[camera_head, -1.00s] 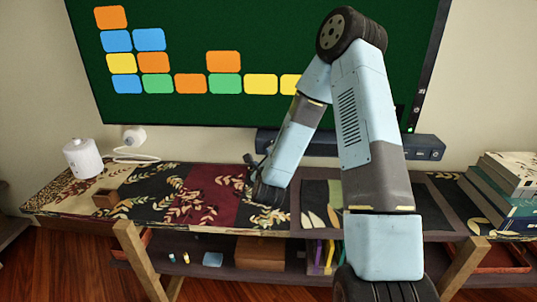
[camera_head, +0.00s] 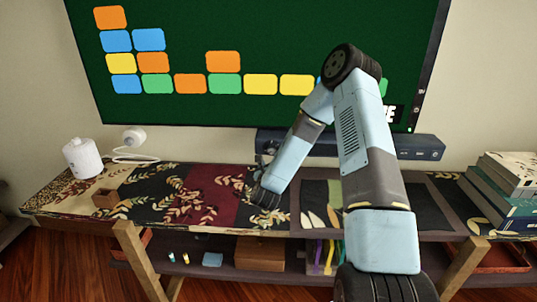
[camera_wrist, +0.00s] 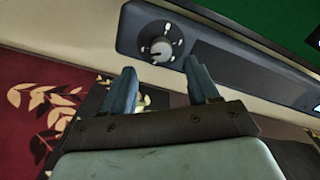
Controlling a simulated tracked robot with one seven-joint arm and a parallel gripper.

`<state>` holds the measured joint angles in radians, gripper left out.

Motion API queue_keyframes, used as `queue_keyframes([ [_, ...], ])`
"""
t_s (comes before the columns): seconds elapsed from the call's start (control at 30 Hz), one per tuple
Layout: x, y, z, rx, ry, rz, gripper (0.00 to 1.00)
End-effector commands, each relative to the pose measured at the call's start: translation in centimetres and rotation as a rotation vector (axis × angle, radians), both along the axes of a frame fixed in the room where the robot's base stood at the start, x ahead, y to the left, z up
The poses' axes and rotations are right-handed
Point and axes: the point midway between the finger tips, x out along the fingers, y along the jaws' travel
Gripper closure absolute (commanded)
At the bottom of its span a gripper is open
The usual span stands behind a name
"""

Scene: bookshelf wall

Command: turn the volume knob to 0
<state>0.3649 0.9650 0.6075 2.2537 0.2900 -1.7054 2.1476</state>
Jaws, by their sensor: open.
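The volume knob (camera_wrist: 161,49) is a round grey dial with light marks around it, on the left end of a dark soundbar (camera_wrist: 215,62) in the wrist view. My gripper (camera_wrist: 160,80) is open, its two blue-grey fingers apart and empty, just short of the knob and pointing at it. The knob lies ahead of the gap between the fingers. In the head view my gripper (camera_head: 267,158) is in front of the soundbar's left end. The soundbar (camera_head: 425,147) runs under the screen, and my arm hides its middle. The knob's pointer direction is hard to read.
A screen (camera_head: 180,60) with coloured blocks is above the soundbar. A patterned cloth (camera_head: 210,190) covers the shelf top below.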

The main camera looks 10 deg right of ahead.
Motion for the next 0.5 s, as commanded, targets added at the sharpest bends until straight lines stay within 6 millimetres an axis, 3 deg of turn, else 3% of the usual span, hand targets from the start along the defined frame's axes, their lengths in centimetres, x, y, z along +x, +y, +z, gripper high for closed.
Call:
queue_keyframes([
  [0.2,3.5,-1.2,0.0,-0.001,-0.002,-0.001,0.40],
  [0.5,6.0,-1.9,0.0,-0.001,0.000,0.000,0.40],
])
